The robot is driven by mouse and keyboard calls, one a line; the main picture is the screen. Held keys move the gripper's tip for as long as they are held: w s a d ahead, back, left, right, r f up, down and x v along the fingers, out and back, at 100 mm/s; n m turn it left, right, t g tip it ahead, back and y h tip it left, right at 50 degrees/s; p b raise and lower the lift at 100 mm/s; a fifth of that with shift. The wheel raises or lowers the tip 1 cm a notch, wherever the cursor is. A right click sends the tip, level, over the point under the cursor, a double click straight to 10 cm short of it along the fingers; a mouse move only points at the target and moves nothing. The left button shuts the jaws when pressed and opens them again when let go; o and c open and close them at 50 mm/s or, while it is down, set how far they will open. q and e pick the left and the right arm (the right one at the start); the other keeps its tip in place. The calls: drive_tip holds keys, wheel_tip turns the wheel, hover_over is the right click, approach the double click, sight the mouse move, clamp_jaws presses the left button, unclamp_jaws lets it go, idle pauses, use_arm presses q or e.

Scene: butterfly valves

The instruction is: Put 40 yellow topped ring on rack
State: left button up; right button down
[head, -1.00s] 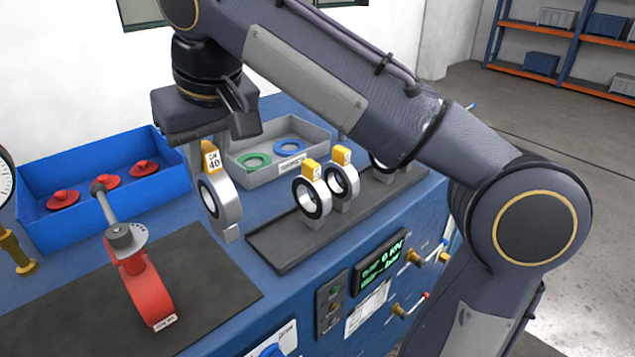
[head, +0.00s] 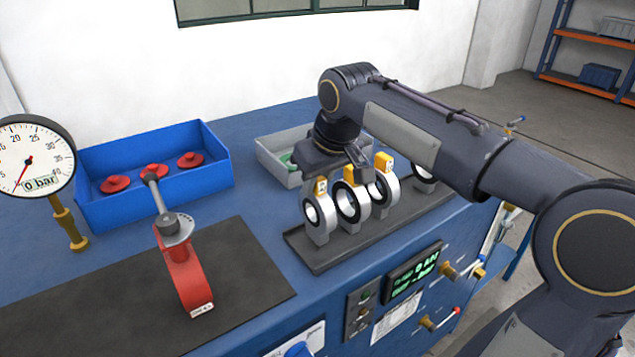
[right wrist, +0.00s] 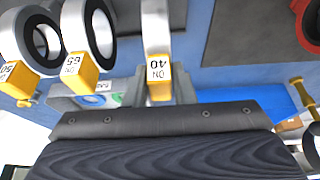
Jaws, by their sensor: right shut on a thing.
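The 40 yellow topped ring (head: 319,231) is a silver ring with a dark inner lining. My right gripper (head: 321,179) is shut on its yellow top from above. The ring hangs upright at the left part of the dark rack (head: 318,261); I cannot tell whether its foot touches. In the right wrist view the "40" label faces the camera on the ring (right wrist: 157,42). Beside it stand the 65 ring (head: 352,219) and the 50 ring (head: 384,202), both yellow topped, on the rack. My left gripper is out of view.
A red valve (head: 184,280) with a grey lever stands on a black mat (head: 80,300) at left. Behind are a blue bin (head: 160,200) with red parts and a grey tray (head: 272,163). A gauge (head: 35,158) stands far left. Another ring (head: 425,174) is farther along the rack.

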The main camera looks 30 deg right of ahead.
drive_tip(key=shift+f, duration=0.55)
drive_tip(key=c, duration=1.2)
unclamp_jaws()
drive_tip(key=shift+f, duration=0.1)
drive_tip(key=shift+s+r, duration=0.15)
drive_tip(key=shift+r, duration=0.5)
drive_tip(key=v, duration=1.1)
drive_tip(key=s+a+f+m+y, duration=0.1)
drive_tip(key=s+a+f, duration=0.1)
drive_tip(key=s+f, duration=0.4)
drive_tip(key=s+a+f+m+y, duration=0.1)
drive_tip(key=s+a+f, duration=0.2)
drive_tip(key=s+f, duration=0.3)
drive_tip(key=s+a+f+t+y, duration=0.1)
drive_tip(key=s+f, duration=0.4)
drive_tip(key=f, duration=0.7)
drive_tip(key=shift+s+a+f+m, duration=0.2)
drive_tip(key=shift+s+a+m, duration=0.2)
drive_tip(key=shift+a, duration=0.5)
